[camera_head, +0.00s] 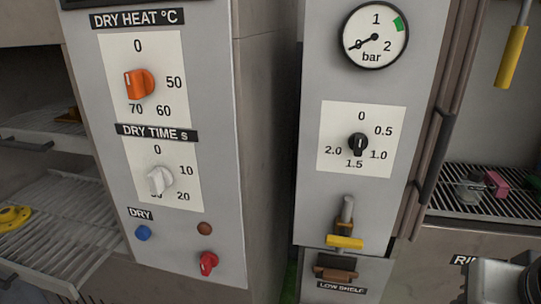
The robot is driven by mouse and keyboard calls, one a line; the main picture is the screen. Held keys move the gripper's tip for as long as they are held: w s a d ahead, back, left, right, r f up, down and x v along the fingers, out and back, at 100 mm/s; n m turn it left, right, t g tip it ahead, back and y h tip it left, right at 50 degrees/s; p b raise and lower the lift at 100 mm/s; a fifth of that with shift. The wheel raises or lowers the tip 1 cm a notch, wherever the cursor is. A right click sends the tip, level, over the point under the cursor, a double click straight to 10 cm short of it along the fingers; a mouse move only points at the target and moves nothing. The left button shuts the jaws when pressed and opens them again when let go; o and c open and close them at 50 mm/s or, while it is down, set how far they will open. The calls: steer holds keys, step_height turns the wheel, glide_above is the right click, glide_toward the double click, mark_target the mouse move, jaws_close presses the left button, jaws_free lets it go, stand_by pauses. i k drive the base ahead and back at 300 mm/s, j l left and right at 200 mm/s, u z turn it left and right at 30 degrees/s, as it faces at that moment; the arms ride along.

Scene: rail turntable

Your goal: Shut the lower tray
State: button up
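Two wire trays show at the left, beside the dryer panel. The lower tray (75,222) is pulled out towards me and reaches past the front of the panel. A yellow round part (12,217) lies on it at the picture's left edge. A dark piece, perhaps its handle (8,281), shows at the bottom left corner. The upper tray (60,122) sits further back, with a dark handle (25,145) at its front. A grey and black part at the bottom right corner seems to be my gripper (508,283), cut off by the frame, far from the trays. Its fingertips are not clear.
The dryer panel (215,120) has an orange knob (139,84), a white knob (159,180), a blue button (143,233) and a red switch (208,263). A second panel with a gauge (375,35) and yellow lever (345,243) stands right of it. A rack (485,203) lies at right.

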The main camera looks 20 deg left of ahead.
mark_target(66, 289)
steer(key=u, duration=2.9)
steer(key=i+l+u, duration=0.15)
steer(key=i, duration=0.75)
